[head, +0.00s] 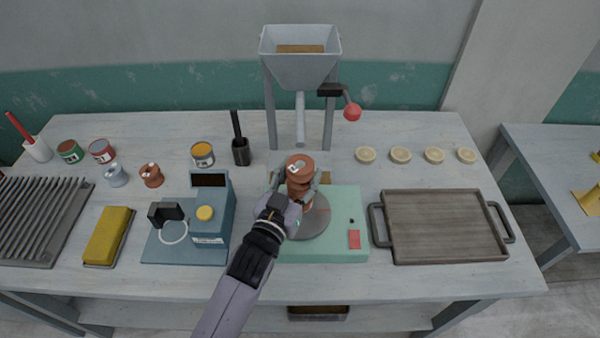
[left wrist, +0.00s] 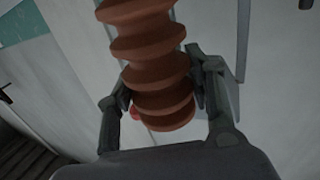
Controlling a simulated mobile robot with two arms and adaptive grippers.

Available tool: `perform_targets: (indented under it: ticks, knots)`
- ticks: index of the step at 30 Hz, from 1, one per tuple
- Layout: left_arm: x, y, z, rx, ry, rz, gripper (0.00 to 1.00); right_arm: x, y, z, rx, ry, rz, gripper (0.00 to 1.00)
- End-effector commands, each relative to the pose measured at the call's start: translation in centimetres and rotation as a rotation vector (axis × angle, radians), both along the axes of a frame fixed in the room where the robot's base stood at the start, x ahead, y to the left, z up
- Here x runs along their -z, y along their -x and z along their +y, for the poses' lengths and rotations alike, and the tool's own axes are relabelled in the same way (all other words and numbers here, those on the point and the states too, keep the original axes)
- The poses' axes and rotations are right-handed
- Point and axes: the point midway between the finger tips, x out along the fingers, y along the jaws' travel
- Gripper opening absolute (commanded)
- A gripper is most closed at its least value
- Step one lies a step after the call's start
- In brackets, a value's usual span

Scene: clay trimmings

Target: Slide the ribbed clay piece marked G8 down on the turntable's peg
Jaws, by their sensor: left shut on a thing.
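The ribbed clay piece (head: 300,168) is reddish brown, with a white tag on its top and a hole there. My left gripper (head: 294,192) is shut on it and holds it over the grey turntable disc (head: 318,222). In the left wrist view the piece (left wrist: 150,50) shows several ribs between the two fingers of the gripper (left wrist: 162,92). The mark on the tag is too small to read. The peg is hidden, so I cannot tell whether the piece is around it or above it. My right gripper is not in view.
The turntable's green base (head: 345,245) carries a red patch. A hopper (head: 300,62) with a spout stands behind it. A blue machine (head: 212,220) is close on the left, a wooden tray (head: 445,225) on the right. Small ribbed pieces (head: 151,176) and cans stand at the left.

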Motion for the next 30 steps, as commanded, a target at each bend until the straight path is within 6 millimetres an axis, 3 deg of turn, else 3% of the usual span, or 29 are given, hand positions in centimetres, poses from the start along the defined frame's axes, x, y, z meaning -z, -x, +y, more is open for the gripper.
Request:
perform_targets:
  ticks: [30]
  knots:
    - [1.2, 0.0, 0.0, 0.0, 0.004, -0.006, 0.0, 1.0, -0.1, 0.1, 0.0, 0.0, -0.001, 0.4]
